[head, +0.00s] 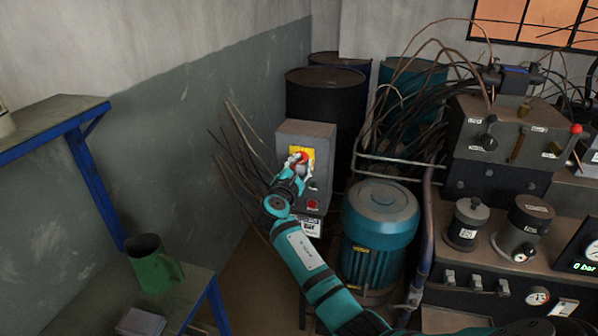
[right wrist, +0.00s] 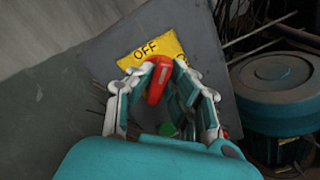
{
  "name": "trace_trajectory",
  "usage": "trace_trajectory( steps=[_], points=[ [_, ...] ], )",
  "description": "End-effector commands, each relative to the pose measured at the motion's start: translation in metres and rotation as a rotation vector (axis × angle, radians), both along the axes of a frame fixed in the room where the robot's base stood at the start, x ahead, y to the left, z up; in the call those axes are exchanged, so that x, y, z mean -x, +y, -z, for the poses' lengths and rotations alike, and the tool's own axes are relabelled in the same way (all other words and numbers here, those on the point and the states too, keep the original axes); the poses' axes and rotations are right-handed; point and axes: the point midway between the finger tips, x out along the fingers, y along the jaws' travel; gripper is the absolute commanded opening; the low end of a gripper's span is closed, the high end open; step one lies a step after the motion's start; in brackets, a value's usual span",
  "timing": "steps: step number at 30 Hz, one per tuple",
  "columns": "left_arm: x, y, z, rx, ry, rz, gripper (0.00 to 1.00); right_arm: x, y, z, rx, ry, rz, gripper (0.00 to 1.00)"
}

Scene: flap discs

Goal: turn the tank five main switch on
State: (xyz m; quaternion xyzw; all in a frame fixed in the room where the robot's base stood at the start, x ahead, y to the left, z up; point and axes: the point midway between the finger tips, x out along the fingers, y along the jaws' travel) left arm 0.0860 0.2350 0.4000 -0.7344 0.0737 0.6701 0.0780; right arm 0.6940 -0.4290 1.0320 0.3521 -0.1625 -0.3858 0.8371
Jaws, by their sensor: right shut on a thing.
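A grey switch box (head: 305,130) stands by the dark drums, with a yellow plate (head: 293,151) on its front. A red rotary handle (head: 304,156) sits on that plate. My right gripper (head: 300,163) is at the handle, its fingers closed around it. In the right wrist view the red handle (right wrist: 158,82) is between the fingers (right wrist: 160,92), and its top end lies just below the word OFF on the yellow plate (right wrist: 137,56). Lettering at the plate's right edge is mostly hidden. I cannot read a tank number on the box. My left gripper is not in view.
A red button (head: 313,204) is low on the box; a green button (right wrist: 167,129) shows below the handle. A teal motor (head: 380,225) stands close right of the box. Bent rods (head: 238,150) lean at its left. A green jug (head: 152,265) stands on the left bench.

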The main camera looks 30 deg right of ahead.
Motion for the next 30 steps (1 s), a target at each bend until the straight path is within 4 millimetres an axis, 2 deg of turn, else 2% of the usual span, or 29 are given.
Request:
trace_trajectory(
  steps=[1,15,30],
  points=[
    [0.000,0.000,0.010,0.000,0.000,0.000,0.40,0.000,0.000,0.006,-0.033,-0.035,0.001,0.00],
    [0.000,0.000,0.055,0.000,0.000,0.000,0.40,0.001,0.000,0.008,-0.315,-0.364,0.001,0.00],
    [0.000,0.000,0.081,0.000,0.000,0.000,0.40,0.001,-0.001,0.007,-0.492,-0.571,0.002,0.00]
  ],
)
